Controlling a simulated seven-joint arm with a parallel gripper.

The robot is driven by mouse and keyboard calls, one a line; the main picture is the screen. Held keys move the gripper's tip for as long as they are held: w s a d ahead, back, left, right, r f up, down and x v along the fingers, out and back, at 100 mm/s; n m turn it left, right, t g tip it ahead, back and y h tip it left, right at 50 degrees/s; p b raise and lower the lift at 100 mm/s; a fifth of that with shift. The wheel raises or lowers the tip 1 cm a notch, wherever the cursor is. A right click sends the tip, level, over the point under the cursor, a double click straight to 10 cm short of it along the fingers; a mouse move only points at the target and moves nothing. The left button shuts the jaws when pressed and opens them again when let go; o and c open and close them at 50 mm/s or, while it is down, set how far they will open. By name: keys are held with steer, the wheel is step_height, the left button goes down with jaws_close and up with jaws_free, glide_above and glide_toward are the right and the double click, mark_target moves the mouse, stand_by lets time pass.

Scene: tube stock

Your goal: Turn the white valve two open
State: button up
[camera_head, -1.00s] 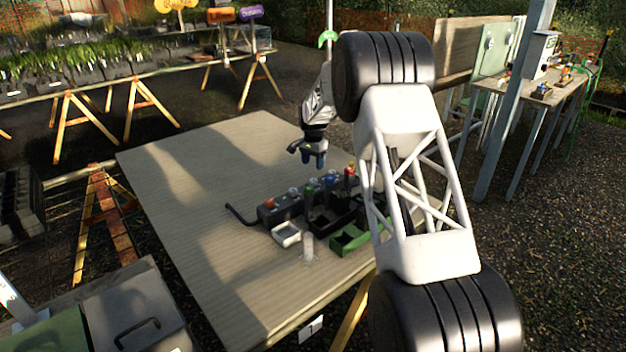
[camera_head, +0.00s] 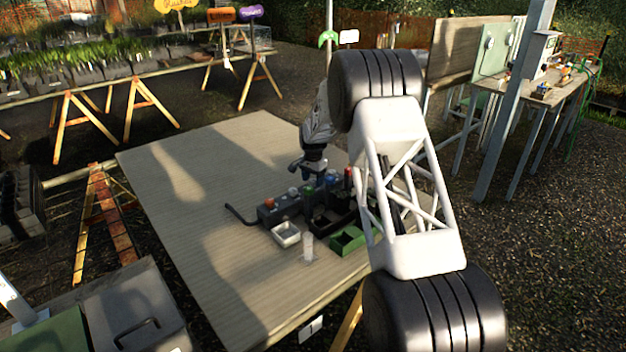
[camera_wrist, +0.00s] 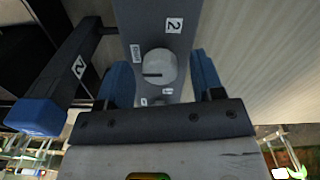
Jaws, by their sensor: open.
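The white valve two (camera_wrist: 158,68) is a round pale knob with a dark slot line across its left half, on a dark grey manifold beside a "2" label. My gripper (camera_wrist: 162,82) is open, with one blue finger on each side of the knob; I cannot tell whether they touch it. In the head view, my gripper (camera_head: 308,172) is low over the dark manifold (camera_head: 268,215). The white knob (camera_head: 293,192) shows there just below the gripper, right of an orange-red knob (camera_head: 268,203).
Green, blue and red knobs stand to the right on the manifold. A white tray (camera_head: 286,234), a clear cylinder (camera_head: 308,247) and a green tray (camera_head: 347,240) sit in front. A dark bar with a blue end (camera_wrist: 35,113) is left of my gripper. The table's left side is clear.

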steer(key=c, duration=0.9)
